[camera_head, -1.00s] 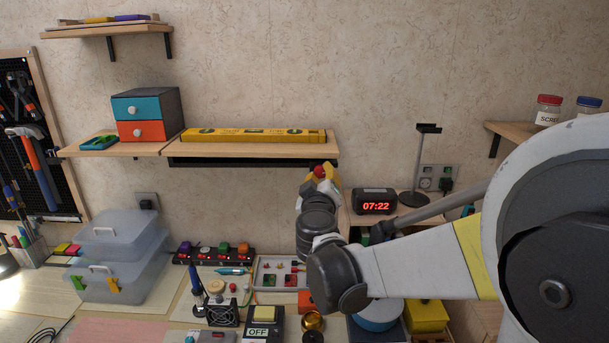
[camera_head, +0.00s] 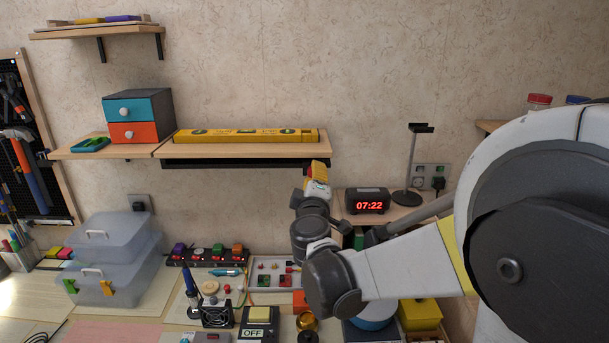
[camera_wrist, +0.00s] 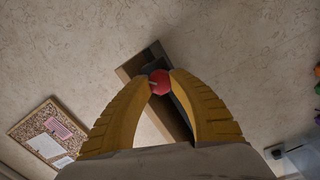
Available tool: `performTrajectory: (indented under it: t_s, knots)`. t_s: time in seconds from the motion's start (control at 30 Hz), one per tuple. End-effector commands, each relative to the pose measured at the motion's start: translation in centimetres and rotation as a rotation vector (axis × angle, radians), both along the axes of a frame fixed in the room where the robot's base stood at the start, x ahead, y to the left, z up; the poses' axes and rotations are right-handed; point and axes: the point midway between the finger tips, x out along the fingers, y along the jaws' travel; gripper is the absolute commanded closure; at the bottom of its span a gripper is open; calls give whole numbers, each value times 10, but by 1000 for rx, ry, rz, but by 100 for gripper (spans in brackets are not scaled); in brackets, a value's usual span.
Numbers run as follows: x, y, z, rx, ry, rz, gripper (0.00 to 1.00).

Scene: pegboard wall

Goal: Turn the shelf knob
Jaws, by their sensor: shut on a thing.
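The shelf knob (camera_wrist: 159,82) is a small red knob with a pale mark on its face, seen in the wrist view at the end of the shelf. My gripper (camera_wrist: 160,78) has its two yellow fingers closed on the knob from both sides. In the head view my gripper (camera_head: 318,172) is at the right end of the long shelf (camera_head: 240,150), just below its edge. My wrist and fingers hide the knob there. The dark underside bar of the shelf (camera_head: 235,164) runs up to the gripper.
A yellow level (camera_head: 247,135) lies on the shelf. A small drawer box (camera_head: 138,115) stands to its left. A clock (camera_head: 367,200) and a black stand (camera_head: 413,165) are right of my gripper. The bench below is crowded, with a power strip (camera_head: 207,256) and clear boxes (camera_head: 112,258).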

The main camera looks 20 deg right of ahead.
Motion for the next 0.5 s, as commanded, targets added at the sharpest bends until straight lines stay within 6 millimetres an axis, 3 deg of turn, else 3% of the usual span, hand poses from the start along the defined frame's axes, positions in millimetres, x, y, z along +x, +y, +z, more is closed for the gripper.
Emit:
performTrajectory:
  t_s: [0.5]
  knots:
    - [0, 0, -1, -134, 57, 1, 100]
